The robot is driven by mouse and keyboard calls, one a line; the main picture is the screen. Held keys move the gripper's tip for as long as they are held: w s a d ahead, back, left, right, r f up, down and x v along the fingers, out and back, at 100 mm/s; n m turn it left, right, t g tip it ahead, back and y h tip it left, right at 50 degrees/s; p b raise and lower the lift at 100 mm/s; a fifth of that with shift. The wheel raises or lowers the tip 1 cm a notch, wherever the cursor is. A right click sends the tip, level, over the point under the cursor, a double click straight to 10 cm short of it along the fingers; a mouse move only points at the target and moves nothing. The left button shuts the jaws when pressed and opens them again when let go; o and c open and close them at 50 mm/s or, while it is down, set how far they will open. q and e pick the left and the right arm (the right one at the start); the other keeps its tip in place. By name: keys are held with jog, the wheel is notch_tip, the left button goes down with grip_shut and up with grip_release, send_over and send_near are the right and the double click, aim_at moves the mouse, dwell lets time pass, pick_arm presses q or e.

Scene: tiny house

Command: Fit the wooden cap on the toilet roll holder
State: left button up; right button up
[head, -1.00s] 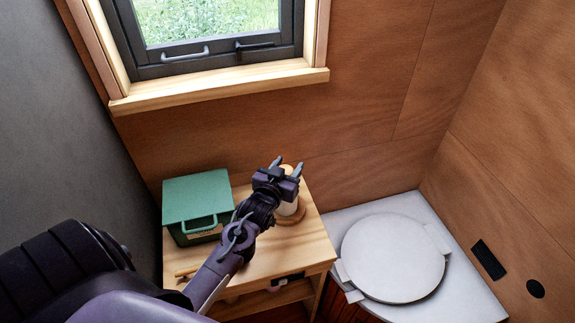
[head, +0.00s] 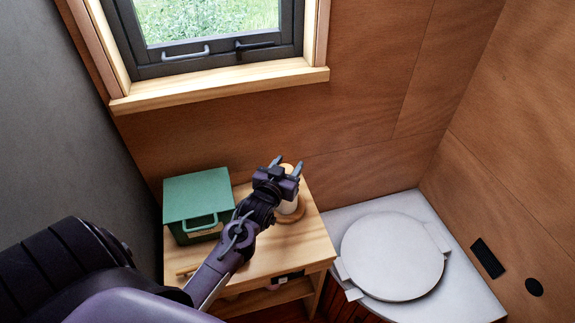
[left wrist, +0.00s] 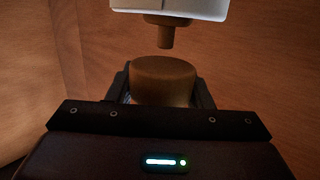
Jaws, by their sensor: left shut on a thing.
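My left gripper (head: 286,166) is shut on the wooden cap (head: 287,169), which shows between its fingertips over the small wooden table. In the left wrist view the round brown cap (left wrist: 165,72) sits between the fingers of my left gripper (left wrist: 165,88). The toilet roll holder's wooden peg (left wrist: 165,34) sticks out of the white roll (left wrist: 170,8) and points toward the cap, with a small gap in the picture. My right gripper is not in view.
A green box with a handle (head: 197,200) stands on the table (head: 305,243), left of my left arm. The white toilet seat lid (head: 392,257) is to the right. The wooden wall and window sill (head: 220,85) are behind.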

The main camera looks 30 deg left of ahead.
pick_arm(q)
jog(key=shift+p, duration=0.45)
dwell(0.7)
jog(key=shift+f+b, duration=0.95)
jog(key=shift+f, duration=0.45)
jog(key=o, duration=1)
jog(key=shift+o, duration=0.2)
jog(key=b+v, duration=0.1)
jog(key=v, duration=0.6)
jog(key=shift+s+b, duration=0.35)
jog(key=shift+b, duration=0.05)
jog(key=shift+d, duration=0.1)
